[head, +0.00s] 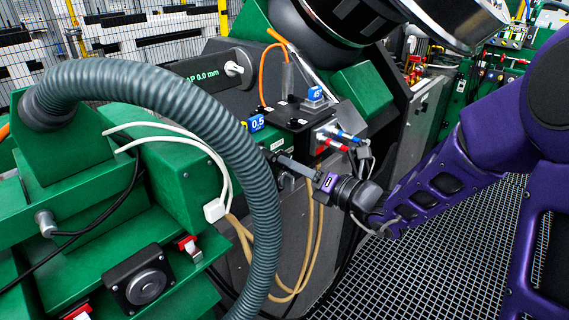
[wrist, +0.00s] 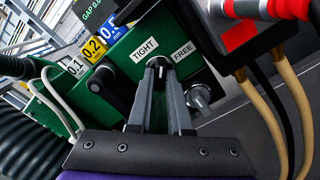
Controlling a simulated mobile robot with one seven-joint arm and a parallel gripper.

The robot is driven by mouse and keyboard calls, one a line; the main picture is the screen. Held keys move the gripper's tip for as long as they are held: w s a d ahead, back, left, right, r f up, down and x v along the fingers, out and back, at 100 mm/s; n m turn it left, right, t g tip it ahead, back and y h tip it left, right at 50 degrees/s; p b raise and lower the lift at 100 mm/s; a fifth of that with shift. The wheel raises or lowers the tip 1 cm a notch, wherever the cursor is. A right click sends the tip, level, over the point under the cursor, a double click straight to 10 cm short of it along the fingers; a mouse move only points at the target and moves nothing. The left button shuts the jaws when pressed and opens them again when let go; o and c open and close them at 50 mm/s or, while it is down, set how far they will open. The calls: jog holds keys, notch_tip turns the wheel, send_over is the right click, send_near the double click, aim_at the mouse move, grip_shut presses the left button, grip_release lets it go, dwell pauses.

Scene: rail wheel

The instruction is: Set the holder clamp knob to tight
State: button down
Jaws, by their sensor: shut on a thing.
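The holder clamp knob (wrist: 160,65) is a small dark knob with a pale mark, on a green panel in the wrist view. A white TIGHT label (wrist: 145,49) is at its upper left and a white FREE label (wrist: 183,52) at its upper right. The pale mark appears to point upward between the labels; its exact angle is hard to tell. My gripper (wrist: 160,72) is shut on the knob, one grey finger on each side. In the head view my gripper (head: 281,160) reaches the panel from the right, and the knob is hidden there.
A silver knob (wrist: 200,98) sits close right of my fingers. A black handle (wrist: 108,84) is to the left. Red connectors (wrist: 262,10) and hanging cables are at the right. A thick grey hose (head: 262,190) arches left of my gripper.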

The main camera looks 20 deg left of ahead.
jog(key=n, duration=0.4)
jog(key=shift+n, duration=0.3)
jog(key=n, duration=0.3)
jog(key=shift+n, duration=0.4)
jog(key=c, duration=0.7)
grip_release()
jog(key=shift+v, duration=3.5)
